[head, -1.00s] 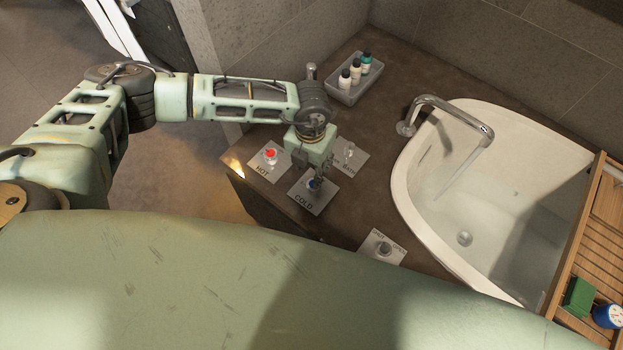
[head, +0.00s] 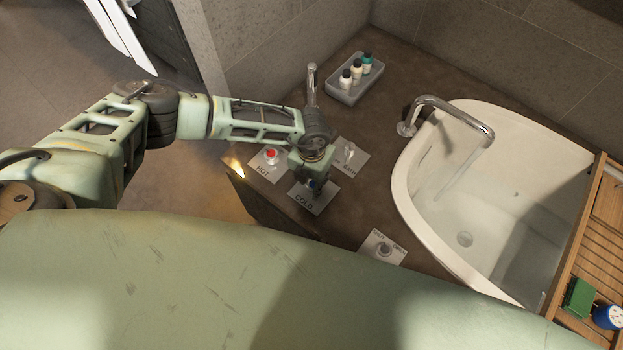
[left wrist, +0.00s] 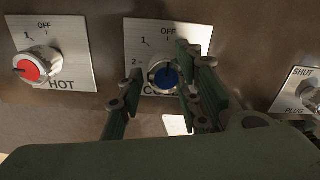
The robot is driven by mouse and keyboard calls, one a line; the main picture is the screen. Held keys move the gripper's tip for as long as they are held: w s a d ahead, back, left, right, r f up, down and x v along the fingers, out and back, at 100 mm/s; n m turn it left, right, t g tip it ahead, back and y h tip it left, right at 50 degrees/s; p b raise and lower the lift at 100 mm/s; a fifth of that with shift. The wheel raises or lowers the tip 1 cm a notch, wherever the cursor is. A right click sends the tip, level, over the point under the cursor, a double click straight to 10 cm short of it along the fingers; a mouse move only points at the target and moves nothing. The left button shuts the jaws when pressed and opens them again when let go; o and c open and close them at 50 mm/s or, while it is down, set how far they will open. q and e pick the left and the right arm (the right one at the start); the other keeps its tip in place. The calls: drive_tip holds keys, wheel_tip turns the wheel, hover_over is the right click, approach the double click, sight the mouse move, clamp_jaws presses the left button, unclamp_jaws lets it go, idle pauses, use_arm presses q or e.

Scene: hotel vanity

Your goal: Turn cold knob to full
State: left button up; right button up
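The cold knob is blue and round on a metal plate (head: 325,201) marked COLD. In the left wrist view the blue knob (left wrist: 165,76) sits between the fingers of my left gripper (left wrist: 160,85), under the marks OFF, 1 and 2. A gap shows between the knob and the left-hand finger; the right-hand finger is close beside it, and contact cannot be told. The knob's pointer is not clear. In the head view my left gripper (head: 314,180) is right over the knob and partly hides it. My right gripper is not in view.
The hot knob (head: 271,154), red-topped, is left of the cold plate. A bath plate (head: 352,158) and a plug plate (head: 383,248) are nearby. A metal post (head: 312,85) and bottle tray (head: 357,87) stand behind. A thin streak runs below the spout (head: 452,104) into the tub (head: 400,185).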

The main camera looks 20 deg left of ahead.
use_arm(q)
drive_tip(key=shift+a, duration=0.1)
drive_tip(key=c, duration=0.7)
